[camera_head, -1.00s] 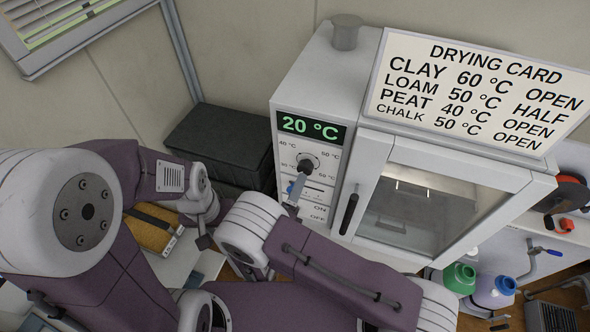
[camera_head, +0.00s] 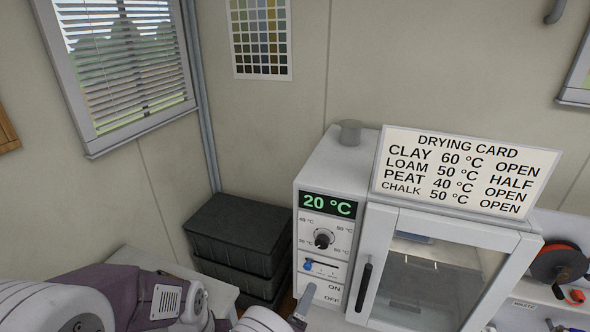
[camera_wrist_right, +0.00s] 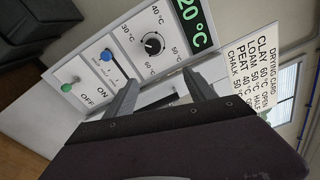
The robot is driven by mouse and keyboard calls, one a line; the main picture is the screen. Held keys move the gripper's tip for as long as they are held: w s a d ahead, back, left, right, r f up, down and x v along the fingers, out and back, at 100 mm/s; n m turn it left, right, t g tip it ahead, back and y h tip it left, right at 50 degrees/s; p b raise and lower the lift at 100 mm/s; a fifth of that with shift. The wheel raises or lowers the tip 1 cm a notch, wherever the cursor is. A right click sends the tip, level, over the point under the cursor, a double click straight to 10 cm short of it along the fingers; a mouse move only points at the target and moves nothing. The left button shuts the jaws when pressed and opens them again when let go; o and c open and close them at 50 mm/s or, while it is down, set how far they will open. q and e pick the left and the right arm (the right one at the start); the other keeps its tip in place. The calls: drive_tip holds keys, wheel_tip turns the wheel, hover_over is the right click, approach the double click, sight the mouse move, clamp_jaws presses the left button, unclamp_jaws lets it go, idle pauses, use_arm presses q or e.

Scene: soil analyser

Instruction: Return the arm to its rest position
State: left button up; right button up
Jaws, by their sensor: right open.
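My right gripper (camera_head: 303,307) shows at the bottom of the head view as a grey finger in front of the oven's lower panel. In the right wrist view my right gripper (camera_wrist_right: 162,84) is open, with nothing between its two fingers. It is apart from the dial (camera_wrist_right: 153,43) of the white drying oven (camera_head: 340,170). The dial (camera_head: 323,238) also shows in the head view, below a green 20 °C display (camera_head: 328,205). A blue slider knob (camera_head: 307,266) sits under the dial. My left gripper is out of view; purple arm parts show at lower left.
A drying card (camera_head: 465,172) stands on the oven beside a grey cylinder (camera_head: 349,133). The oven's glass door (camera_head: 440,280) is shut. Dark stacked crates (camera_head: 240,235) stand left of the oven. A green switch (camera_wrist_right: 68,87) is by the ON and OFF labels.

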drive_tip(key=w+d+r+m+g+h, duration=0.25)
drive_tip(key=w+d+r+m, duration=0.2)
drive_tip(key=d, duration=0.25)
drive_tip(key=s+d+r+m+g+h, duration=0.25)
drive_tip(key=d+m+g, duration=0.2)
drive_tip(key=d, duration=0.35)
drive_tip(key=s+d+r+m+g+h, duration=0.25)
drive_tip(key=d+r+m+g, duration=0.2)
drive_tip(key=d, duration=0.45)
drive_tip(key=s+d+f+m+g, duration=0.1)
drive_tip(key=s+d+m+g, duration=0.3)
drive_tip(key=s+d+m, duration=0.15)
drive_tip(key=s+a+f+m+g+y, duration=0.2)
drive_tip(key=s+f+m+g+y, duration=0.25)
drive_tip(key=s+m+y, duration=0.6)
drive_tip(key=w+a+f+m+t+y, duration=0.1)
drive_tip(key=a+f+m+t+y, duration=0.1)
drive_tip(key=a+m, duration=0.4)
drive_tip(key=w+a+f+m+t+y, duration=0.1)
drive_tip(key=a+f+m+t+y, duration=0.1)
drive_tip(key=a+m, duration=0.4)
drive_tip(key=m, duration=0.5)
drive_tip(key=shift+w, duration=0.35)
